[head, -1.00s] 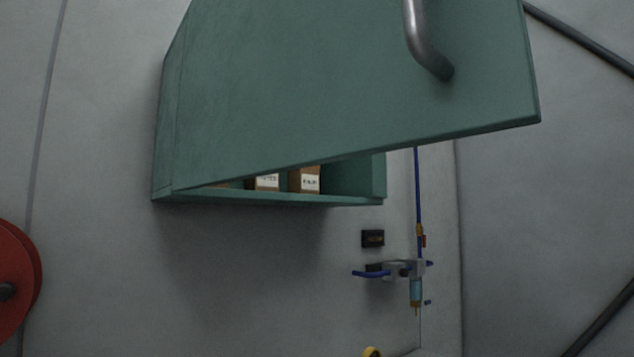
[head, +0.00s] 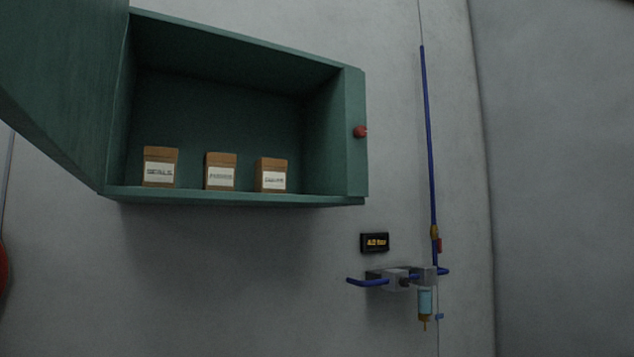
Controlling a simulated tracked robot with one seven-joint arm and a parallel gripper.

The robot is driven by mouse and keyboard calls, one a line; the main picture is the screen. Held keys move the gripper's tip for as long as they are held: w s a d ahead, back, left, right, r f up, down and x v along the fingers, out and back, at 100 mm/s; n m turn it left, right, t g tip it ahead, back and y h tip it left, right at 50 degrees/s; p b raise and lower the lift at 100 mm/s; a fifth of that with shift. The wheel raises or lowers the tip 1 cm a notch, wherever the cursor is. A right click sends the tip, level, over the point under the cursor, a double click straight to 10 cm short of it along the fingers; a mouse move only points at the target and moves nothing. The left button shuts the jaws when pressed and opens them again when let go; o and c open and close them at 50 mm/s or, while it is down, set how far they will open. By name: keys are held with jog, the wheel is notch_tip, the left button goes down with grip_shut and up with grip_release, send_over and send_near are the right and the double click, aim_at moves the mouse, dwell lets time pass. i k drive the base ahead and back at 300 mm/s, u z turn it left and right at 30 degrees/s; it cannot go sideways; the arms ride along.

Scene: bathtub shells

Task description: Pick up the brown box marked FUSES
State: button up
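Three brown boxes with white labels stand upright in a row on the floor of an open green wall cabinet (head: 240,196). The left box (head: 161,154) has a label that seems to read SEALS. The middle box (head: 221,159) has a blurred label that looks most like FUSES, but I cannot read it surely. The right box (head: 271,164) has a blurred label that I cannot read. The boxes stand apart, with gaps between them. My gripper is not in view.
The cabinet door (head: 65,85) stands open at the left. A red knob (head: 360,132) is on the cabinet's right front edge. Below right are a small display (head: 375,243), a blue pipe (head: 429,140) and a fitting with a clear bowl (head: 425,301).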

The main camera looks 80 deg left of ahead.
aim_at(219, 168)
jog(key=i, duration=0.7)
jog(key=u, duration=3.55)
jog(key=i, duration=1)
jog(key=z, duration=0.2)
jog(key=k, duration=0.7)
jog(key=u, duration=0.05)
